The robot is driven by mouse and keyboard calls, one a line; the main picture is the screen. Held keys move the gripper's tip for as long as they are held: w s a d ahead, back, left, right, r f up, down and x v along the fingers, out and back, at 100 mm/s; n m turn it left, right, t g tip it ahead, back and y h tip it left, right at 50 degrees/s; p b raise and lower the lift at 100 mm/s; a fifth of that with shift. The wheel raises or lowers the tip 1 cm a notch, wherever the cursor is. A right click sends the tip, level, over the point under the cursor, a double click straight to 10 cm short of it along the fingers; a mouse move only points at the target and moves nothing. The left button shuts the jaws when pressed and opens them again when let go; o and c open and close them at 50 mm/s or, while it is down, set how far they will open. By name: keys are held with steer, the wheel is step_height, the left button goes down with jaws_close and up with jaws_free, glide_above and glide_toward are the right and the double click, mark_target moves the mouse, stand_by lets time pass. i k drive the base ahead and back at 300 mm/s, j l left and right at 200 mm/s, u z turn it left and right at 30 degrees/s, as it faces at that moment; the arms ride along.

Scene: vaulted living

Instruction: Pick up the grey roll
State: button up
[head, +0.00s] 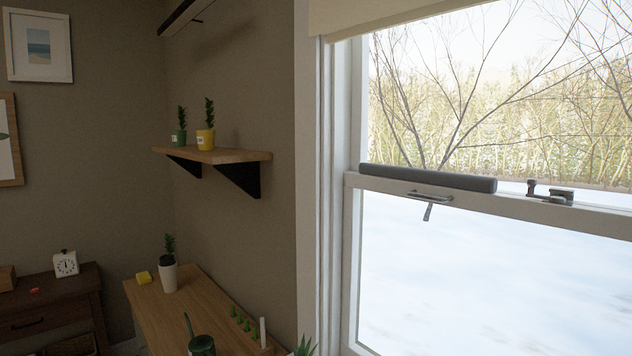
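The grey roll (428,178) is a long dark grey cylinder. It lies lengthwise along the top of the window's middle rail (560,213), in the right half of the head view. Its left end is close to the left side of the window frame, and its right end stops short of the metal sash latch (550,193). A metal handle (430,198) is on the rail just below the roll. My gripper is not in view.
A wooden wall shelf (255,156) with two potted plants is left of the window. A dark cabinet (60,306) stands at the left.

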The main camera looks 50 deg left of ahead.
mark_target(471, 183)
steer(key=u, duration=1.5)
steer(key=j+z, duration=0.25)
steer(key=j, duration=0.2)
steer(key=k+j+z, duration=0.1)
steer(key=j+z, duration=0.15)
steer(key=j, duration=0.2)
